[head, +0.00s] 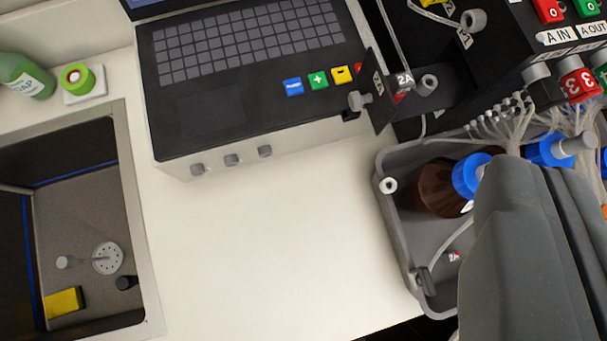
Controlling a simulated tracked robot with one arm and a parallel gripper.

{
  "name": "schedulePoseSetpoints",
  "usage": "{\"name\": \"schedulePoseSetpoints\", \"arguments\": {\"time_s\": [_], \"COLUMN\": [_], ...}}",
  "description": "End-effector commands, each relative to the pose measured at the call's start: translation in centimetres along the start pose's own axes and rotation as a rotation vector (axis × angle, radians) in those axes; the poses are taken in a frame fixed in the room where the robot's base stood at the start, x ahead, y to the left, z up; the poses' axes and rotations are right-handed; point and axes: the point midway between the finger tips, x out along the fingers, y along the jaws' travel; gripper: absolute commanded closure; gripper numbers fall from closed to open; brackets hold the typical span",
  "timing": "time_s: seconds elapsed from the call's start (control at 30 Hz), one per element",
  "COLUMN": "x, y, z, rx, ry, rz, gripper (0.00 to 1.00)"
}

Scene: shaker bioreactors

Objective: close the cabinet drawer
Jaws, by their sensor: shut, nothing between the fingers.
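No cabinet drawer can be made out in the head view. My gripper (541,172) is the large dark grey shape at the lower right, pointing up the picture. Its two fingers lie side by side, shut and empty. It covers the right part of a grey tray (396,225) of bottles; I cannot tell whether it touches anything there. A small dark strip shows past the counter's edge at the bottom, too little to tell what it is.
The white counter (265,245) is clear in the middle. A sink (75,225) with a yellow sponge (64,302) is at the left. A keyboard console (225,85) stands at the back. Blue-capped bottles (470,175) and tubing fill the tray below a black control unit (500,60).

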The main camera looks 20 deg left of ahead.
Motion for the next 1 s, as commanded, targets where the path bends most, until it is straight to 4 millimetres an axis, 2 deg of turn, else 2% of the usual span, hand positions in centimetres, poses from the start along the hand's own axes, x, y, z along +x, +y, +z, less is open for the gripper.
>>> {"name": "schedulePoseSetpoints", "arguments": {"time_s": [0.03, 0.2, 0.3, 0.4, 0.53, 0.73, 1.0], "x": [2.4, 7.7, 9.7, 10.7, 11.4, 12.5, 16.0], "y": [-2.3, -8.4, -11.0, -12.6, -13.5, -13.7, -14.0], "z": [0.8, 4.0, 5.5, 6.5, 7.2, 7.7, 8.7], "rx": [-0.063, -0.249, -0.331, -0.383, -0.412, -0.415, -0.414], "ry": [-0.053, -0.176, -0.224, -0.252, -0.268, -0.273, -0.272], "rz": [-0.03, -0.102, -0.134, -0.153, -0.164, -0.166, -0.166], "gripper": [1.0, 1.0, 1.0, 1.0, 1.0, 1.0, 1.0]}}
